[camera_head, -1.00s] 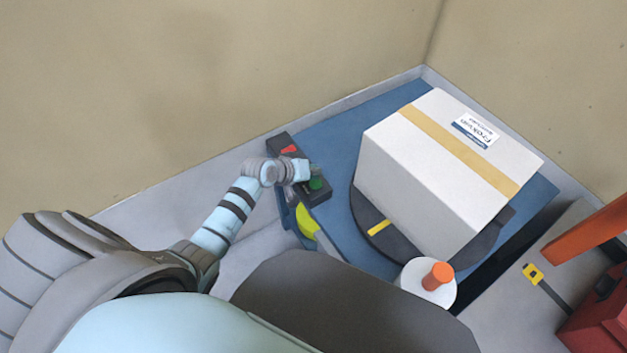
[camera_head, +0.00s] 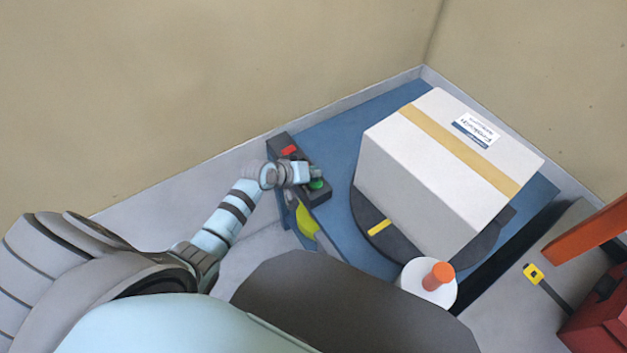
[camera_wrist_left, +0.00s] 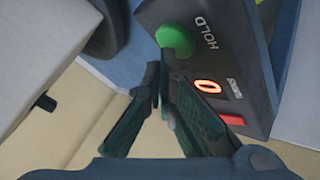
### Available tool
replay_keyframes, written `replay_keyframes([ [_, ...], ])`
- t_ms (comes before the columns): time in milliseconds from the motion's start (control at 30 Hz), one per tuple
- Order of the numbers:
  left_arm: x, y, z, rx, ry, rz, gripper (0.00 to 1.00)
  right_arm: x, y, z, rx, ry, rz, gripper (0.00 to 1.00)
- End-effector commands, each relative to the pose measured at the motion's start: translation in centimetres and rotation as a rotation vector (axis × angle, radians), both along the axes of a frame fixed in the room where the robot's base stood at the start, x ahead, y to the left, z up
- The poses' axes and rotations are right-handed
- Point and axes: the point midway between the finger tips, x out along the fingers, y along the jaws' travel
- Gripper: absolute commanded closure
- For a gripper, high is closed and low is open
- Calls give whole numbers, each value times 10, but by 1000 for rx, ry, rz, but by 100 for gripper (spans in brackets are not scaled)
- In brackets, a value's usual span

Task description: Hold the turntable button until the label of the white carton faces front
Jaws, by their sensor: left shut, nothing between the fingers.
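The white carton (camera_head: 405,178) with a tan tape strip sits on the dark round turntable (camera_head: 367,238). A white and blue label (camera_head: 478,130) shows on its top, near the far right edge; its hidden sides cannot be seen. The control box (camera_head: 318,194) with the green button (camera_head: 316,184) stands left of the carton. My left gripper (camera_head: 318,173) is shut and empty, with its tips at the green button. In the left wrist view the fingertips (camera_wrist_left: 160,68) are close beside the green button (camera_wrist_left: 175,40), marked HOLD; contact is unclear. My right gripper is out of view.
A yellow mark (camera_head: 379,228) lies on the turntable's near rim. A white roll with an orange top (camera_head: 438,276) stands near the carton's front. A yellow tape measure (camera_head: 533,273) and red and orange objects (camera_head: 595,315) are at the right. Walls close the back.

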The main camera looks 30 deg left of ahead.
Motion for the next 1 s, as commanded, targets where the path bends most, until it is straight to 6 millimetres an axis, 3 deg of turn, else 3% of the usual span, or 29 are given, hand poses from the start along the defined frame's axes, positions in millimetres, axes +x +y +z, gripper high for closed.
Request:
replay_keyframes([
  [1000, 0, 0, -9, 0, 1, -1, 100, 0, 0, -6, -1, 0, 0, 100],
])
